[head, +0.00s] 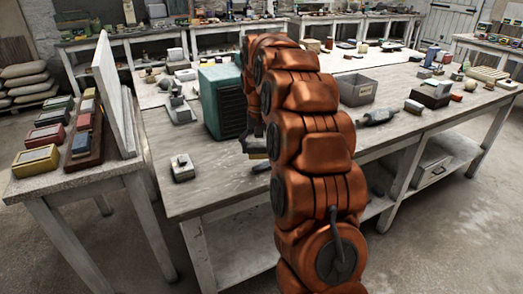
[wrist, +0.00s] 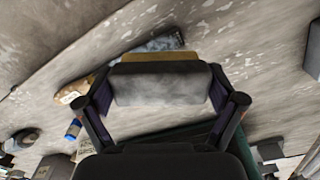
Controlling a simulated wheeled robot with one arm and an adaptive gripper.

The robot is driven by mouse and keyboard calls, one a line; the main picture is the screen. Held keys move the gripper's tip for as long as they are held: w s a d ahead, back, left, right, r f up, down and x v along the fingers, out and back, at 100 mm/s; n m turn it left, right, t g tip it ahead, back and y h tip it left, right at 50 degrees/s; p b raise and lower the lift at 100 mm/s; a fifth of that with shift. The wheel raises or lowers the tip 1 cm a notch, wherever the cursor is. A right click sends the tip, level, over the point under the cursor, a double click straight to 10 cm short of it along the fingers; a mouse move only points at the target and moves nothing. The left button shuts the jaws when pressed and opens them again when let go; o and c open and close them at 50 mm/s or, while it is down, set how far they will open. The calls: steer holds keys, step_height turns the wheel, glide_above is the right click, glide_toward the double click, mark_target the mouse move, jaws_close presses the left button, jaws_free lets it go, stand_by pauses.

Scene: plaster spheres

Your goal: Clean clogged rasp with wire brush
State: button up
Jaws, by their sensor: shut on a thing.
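In the wrist view my gripper (wrist: 163,78) is shut on a grey block (wrist: 160,88), which spans the gap between its two fingers. A tan strip (wrist: 160,57) shows just beyond the block; I cannot tell if it is part of it. A dark blue-grey flat piece (wrist: 158,43) shows past the strip, over the worktable, and may be the rasp. I cannot clearly tell rasp from wire brush. In the head view my gripper (head: 256,147) is mostly hidden behind my orange arm, low over the worktable (head: 225,165), with a yellowish edge below it.
A teal cabinet (head: 222,98) stands on the worktable beside my arm. A small grey item (head: 182,167) lies near the left front. A grey bin (head: 356,90) and a roller-shaped item (head: 378,117) are to the right. A side table (head: 75,165) at left holds several coloured blocks.

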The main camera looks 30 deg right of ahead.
steer(key=shift+r, duration=0.15)
steer(key=shift+r+p, duration=0.8)
steer(key=shift+r, duration=1.15)
steer(key=shift+a, duration=0.1)
